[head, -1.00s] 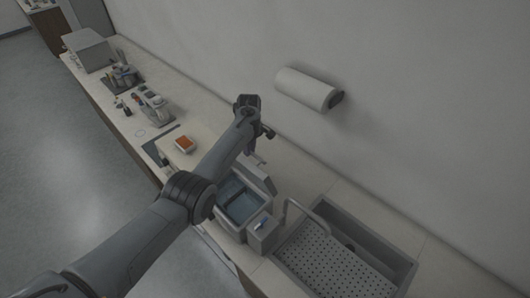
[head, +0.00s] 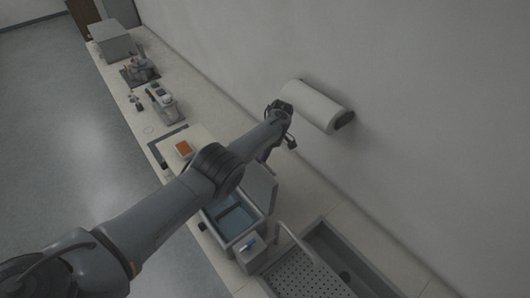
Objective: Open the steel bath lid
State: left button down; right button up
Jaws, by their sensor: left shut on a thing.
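The steel bath (head: 224,234) stands on the counter, with blue-looking water visible inside. Its lid (head: 262,186) is tipped up, standing steeply at the wall side of the opening. My left arm reaches over the bath from the left. My right gripper is out of view.
A sink with a perforated drainboard (head: 300,278) and a curved faucet (head: 296,238) lies right of the bath. A paper roll (head: 312,105) hangs on the wall close to my wrist.

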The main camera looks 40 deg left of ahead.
pick_arm(q)
jog(key=shift+d+f, duration=0.1)
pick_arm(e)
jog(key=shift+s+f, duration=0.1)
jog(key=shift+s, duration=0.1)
pick_arm(q)
jog(key=c, duration=1.1)
grip_release()
jog(key=shift+s+d, duration=0.1)
jog(key=shift+d, duration=0.05)
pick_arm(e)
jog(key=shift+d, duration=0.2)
